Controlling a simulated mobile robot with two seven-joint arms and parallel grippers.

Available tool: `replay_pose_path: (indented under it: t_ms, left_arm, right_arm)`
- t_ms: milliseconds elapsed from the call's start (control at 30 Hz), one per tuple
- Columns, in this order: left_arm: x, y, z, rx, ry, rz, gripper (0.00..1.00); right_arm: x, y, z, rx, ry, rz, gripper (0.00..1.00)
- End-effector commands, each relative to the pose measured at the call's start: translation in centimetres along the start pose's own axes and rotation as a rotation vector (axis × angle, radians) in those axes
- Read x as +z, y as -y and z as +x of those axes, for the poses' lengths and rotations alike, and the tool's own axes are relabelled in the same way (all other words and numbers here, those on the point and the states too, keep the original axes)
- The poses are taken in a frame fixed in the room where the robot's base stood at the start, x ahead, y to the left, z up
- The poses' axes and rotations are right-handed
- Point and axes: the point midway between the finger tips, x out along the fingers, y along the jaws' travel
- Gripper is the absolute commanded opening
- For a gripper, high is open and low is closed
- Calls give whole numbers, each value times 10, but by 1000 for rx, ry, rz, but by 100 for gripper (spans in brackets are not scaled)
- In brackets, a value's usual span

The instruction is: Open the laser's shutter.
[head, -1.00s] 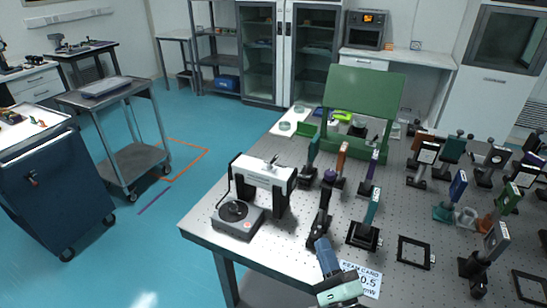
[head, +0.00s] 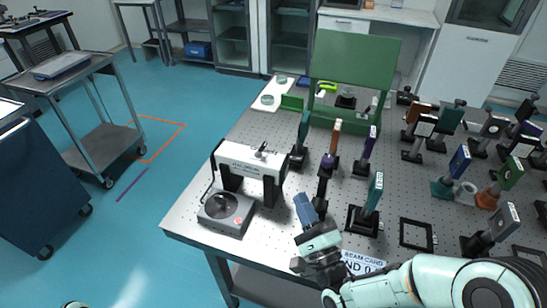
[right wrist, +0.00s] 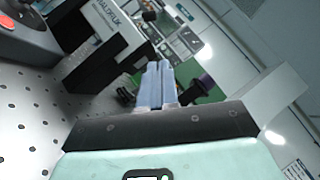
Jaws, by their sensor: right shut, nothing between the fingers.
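The laser (head: 250,161) is a white box on black legs near the table's front left corner; its lettered side also shows in the right wrist view (right wrist: 108,18). A small dark lever-like part (head: 262,150) stands on its top; I cannot tell the shutter's position. My right gripper (head: 302,199) is shut and empty, its blue fingers just right of the laser and apart from it. The fingers also show in the right wrist view (right wrist: 157,68), pointing past the laser's end.
A grey unit with a round black dial (head: 227,210) stands in front of the laser. A dark post mount (head: 323,185) is close behind my right gripper. A beam card sign (head: 362,262) lies by my wrist. A teal-topped mount (head: 372,200) and several optics crowd the right.

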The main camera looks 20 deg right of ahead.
Motion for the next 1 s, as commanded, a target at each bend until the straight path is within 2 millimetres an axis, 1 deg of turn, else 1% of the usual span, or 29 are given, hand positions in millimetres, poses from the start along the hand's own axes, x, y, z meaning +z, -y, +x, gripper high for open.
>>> replay_pose_path:
  t_ms: [167,400,533,600,700,833,1000]
  left_arm:
    - [2,-1,-4,-1,4,0,43]
    - [5,-2,-9,-3,15,-1,43]
    - [7,-2,-12,-4,21,-2,43]
    - [8,-2,-14,-5,24,-2,43]
    - [9,-2,-15,-6,28,-2,43]
    - [10,-2,-16,-6,30,-3,43]
    - [10,-2,-16,-7,30,-3,43]
  right_arm:
    - [0,1,25,-3,0,1,0]
    - [1,2,77,-3,0,2,0]
    - [3,1,102,-2,1,4,0]
    - [13,1,109,-1,4,4,0]
    - [22,1,118,0,3,2,0]
    - [27,1,124,-1,1,2,0]
    - [29,0,125,0,1,0,0]
